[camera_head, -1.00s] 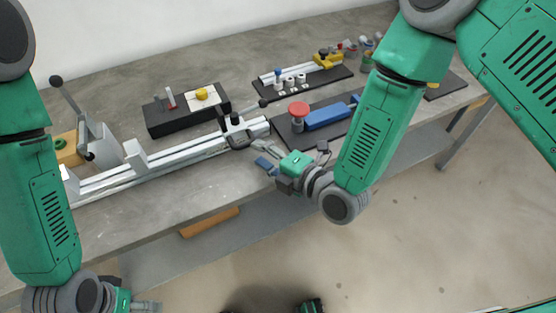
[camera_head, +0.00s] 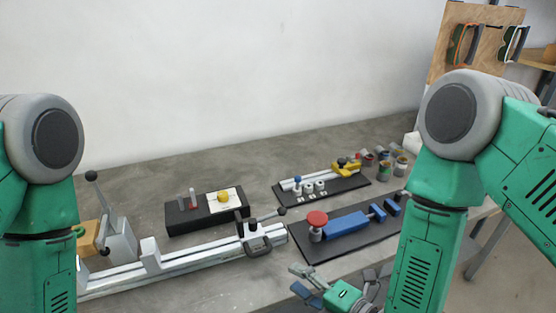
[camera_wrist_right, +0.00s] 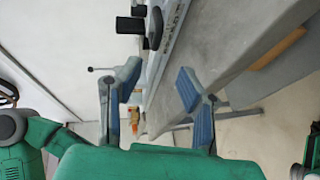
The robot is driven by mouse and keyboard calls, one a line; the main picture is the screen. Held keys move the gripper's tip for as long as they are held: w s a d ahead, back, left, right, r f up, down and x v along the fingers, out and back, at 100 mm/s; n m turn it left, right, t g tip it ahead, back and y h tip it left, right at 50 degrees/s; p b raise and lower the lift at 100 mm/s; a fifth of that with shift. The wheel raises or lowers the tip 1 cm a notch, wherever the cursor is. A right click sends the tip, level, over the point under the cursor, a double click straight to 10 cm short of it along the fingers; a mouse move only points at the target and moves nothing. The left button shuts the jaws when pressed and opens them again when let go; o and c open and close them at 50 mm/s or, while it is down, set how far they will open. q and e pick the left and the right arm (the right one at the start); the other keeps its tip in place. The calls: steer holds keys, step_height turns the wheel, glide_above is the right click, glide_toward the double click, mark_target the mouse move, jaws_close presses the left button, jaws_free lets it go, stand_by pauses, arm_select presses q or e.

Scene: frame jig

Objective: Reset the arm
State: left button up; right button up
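My right gripper (camera_head: 301,281) shows at the bottom of the head view, in front of the black plate with the red knob. Its blue-padded fingers are spread apart. In the right wrist view the two fingers (camera_wrist_right: 158,88) stand wide open with nothing between them. My right arm (camera_head: 425,265) hangs down at the right of the head view. My left arm (camera_head: 40,265) hangs down at the left, and its gripper is out of the picture.
On the grey table (camera_head: 205,285) are a long metal rail jig (camera_head: 190,262), a black block with a yellow button (camera_head: 222,196), a blue toggle clamp (camera_head: 345,223), a red knob (camera_head: 317,218) and several small pots (camera_head: 384,168). A pegboard (camera_head: 470,40) stands at the back right.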

steer(key=s+d+f+m+g+h+b, duration=0.3)
steer(key=s+d+f+m+g+h, duration=0.3)
steer(key=d+f+m, duration=0.6)
steer(key=s+d+f+m+g+h, duration=0.2)
steer(key=s+d+f+m, duration=0.1)
steer(key=s+m, duration=0.3)
steer(key=s+d+f+m+g+h+b, duration=0.1)
steer(key=s+d+f+m+g+h, duration=0.1)
steer(key=s+d+m, duration=0.4)
steer(key=s+f+g, duration=0.1)
steer(key=s, duration=0.2)
steer(key=shift+d+f+m+b, duration=0.25)
steer(key=shift+f+m+b, duration=0.05)
steer(key=shift+f, duration=0.05)
